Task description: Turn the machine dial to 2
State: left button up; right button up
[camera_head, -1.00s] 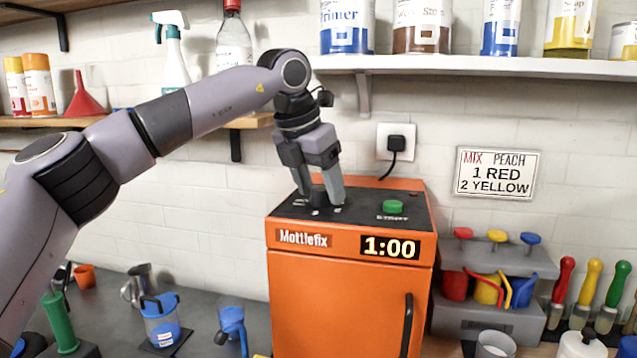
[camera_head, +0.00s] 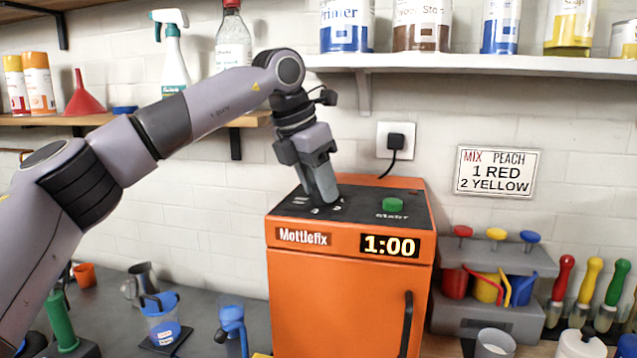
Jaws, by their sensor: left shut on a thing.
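The orange machine (camera_head: 340,300) marked Mottlefix stands on the counter, its display (camera_head: 390,246) reading 1:00. Its black top panel (camera_head: 365,203) carries a green start button (camera_head: 393,205) on the right and white marks around the dial's place on the left. My left gripper (camera_head: 324,196) points down onto that left part, its fingers shut on the dial and turned so that one nearly covers the other. The dial itself is hidden by the fingers, so its setting cannot be read. My right gripper is not in view.
A shelf (camera_head: 480,66) with cans runs above the machine at the back. A plug (camera_head: 396,142) sits in the wall socket behind it. A grey rack (camera_head: 500,262) with coloured cups stands to the right. A blue-lidded jug (camera_head: 161,318) is on the counter at left.

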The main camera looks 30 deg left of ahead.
pick_arm(q)
jog(key=m+h, duration=0.1)
jog(key=m, duration=0.3)
jog(key=shift+w+a+g, duration=0.1)
jog(key=shift+g, duration=0.3)
jog(key=shift+m+g+h, duration=0.5)
jog(key=shift+m+h, duration=0.1)
jog(key=shift+m, duration=1.1)
jog(key=o, duration=1)
jog(key=shift+a+r, duration=0.1)
jog(key=v, duration=0.7)
